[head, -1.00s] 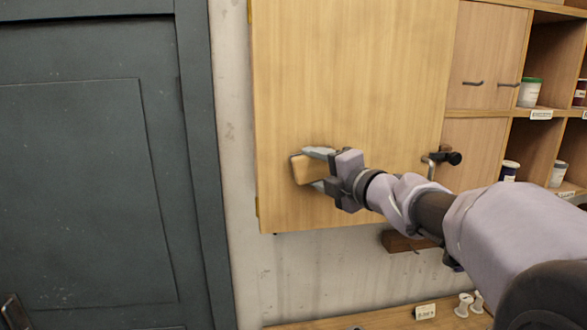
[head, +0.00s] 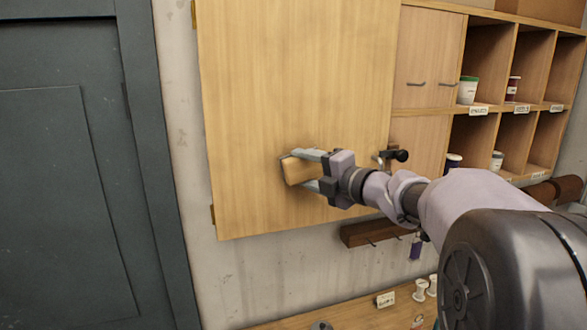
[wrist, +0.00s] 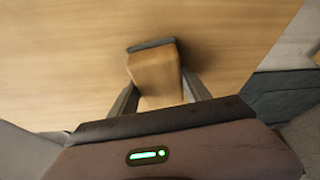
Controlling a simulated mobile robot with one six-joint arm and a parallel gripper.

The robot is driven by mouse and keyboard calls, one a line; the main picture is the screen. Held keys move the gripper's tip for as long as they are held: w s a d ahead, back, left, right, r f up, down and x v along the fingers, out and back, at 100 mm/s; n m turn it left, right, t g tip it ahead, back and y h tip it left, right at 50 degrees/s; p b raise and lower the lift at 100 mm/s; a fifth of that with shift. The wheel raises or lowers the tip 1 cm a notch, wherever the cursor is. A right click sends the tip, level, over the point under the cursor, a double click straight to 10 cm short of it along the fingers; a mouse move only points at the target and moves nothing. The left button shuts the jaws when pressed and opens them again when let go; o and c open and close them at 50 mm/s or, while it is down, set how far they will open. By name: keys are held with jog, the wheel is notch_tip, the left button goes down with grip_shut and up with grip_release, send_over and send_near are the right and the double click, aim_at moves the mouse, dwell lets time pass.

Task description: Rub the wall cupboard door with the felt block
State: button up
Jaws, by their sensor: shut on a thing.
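The wall cupboard door (head: 290,80) is a large pale wooden panel in the head view, and its wood grain fills the back of the wrist view (wrist: 60,70). My gripper (head: 312,172) is in front of the door's lower middle. It is shut on the felt block (head: 297,171), a tan wooden block with a dark grey face turned to the door. In the wrist view the block (wrist: 155,75) sits between the two fingers, its grey face at or very near the door surface. I cannot tell for certain that it touches.
A dark grey door (head: 60,180) stands at the left. Open shelves (head: 490,60) with pots are at the right. A dark latch handle (head: 398,155) is near the cupboard door's right edge. A hook rail (head: 365,232) hangs below, above a bench (head: 340,312) with spools.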

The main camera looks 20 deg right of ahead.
aim_at(254, 171)
jog(key=shift+d, duration=0.65)
jog(key=shift+a+b, duration=1.9)
jog(key=shift+a, duration=3.6)
jog(key=shift+d, duration=0.1)
jog(key=shift+s+b, duration=0.4)
jog(key=shift+s, duration=2.55)
jog(key=s, duration=0.3)
